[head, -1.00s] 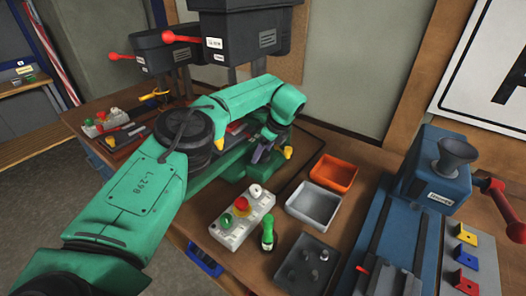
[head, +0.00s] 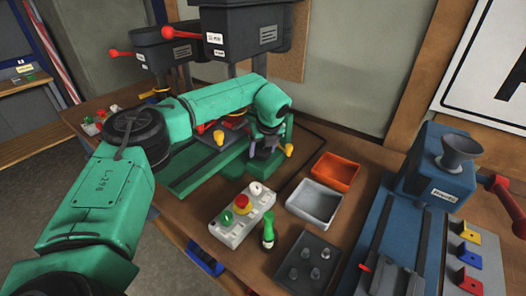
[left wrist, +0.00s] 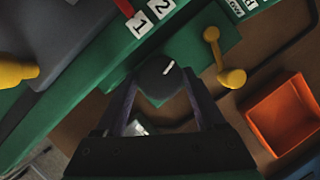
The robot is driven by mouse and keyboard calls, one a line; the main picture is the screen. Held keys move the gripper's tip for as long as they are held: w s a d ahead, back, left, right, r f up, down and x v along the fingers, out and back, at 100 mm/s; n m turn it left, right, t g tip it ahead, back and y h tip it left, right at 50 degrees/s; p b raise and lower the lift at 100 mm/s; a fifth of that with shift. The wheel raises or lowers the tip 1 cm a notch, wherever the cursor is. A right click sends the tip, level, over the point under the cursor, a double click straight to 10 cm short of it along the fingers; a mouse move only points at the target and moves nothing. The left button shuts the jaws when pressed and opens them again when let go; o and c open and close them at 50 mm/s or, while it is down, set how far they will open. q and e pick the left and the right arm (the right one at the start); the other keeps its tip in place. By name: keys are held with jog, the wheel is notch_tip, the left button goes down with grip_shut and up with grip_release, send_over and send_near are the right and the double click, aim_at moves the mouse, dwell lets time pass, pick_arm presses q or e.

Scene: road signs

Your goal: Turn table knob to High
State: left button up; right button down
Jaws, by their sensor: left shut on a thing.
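The knob (left wrist: 160,82) is a dark round dial with a short white mark, on the green machine part in the left wrist view. The mark points up and to the right in that view. White labels 1 (left wrist: 139,25) and 2 (left wrist: 161,9) sit above the knob. My left gripper (left wrist: 161,92) has its two fingers on either side of the knob and is shut on it. In the head view my left gripper (head: 264,146) is at the green machine base (head: 200,168), and the knob is mostly hidden there. My right gripper is not in view.
A yellow-tipped handle (left wrist: 228,60) is close to the right of the knob. An orange tray (head: 335,172), a grey tray (head: 315,202) and a button box (head: 243,217) stand near. A blue machine (head: 437,180) is at the right.

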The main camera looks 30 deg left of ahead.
pick_arm(q)
jog(key=m+t+b, duration=0.1)
jog(key=m, duration=0.2)
jog(key=shift+f+h, duration=0.1)
jog(key=shift+h, duration=0.3)
jog(key=m+h, duration=0.1)
jog(key=m, duration=0.1)
jog(key=shift+s+a+m+b, duration=0.1)
jog(key=shift+a+m+b, duration=0.05)
jog(key=shift+m+b, duration=0.2)
jog(key=shift+m+h, duration=0.5)
jog(key=shift+m, duration=0.65)
jog(key=shift+a+m+h, duration=0.1)
jog(key=shift+m+h, duration=0.3)
jog(key=shift+m, duration=0.7)
jog(key=o, duration=1.3)
jog(key=shift+o, duration=0.2)
jog(key=shift+r+t, duration=0.2)
jog(key=shift+t, duration=0.1)
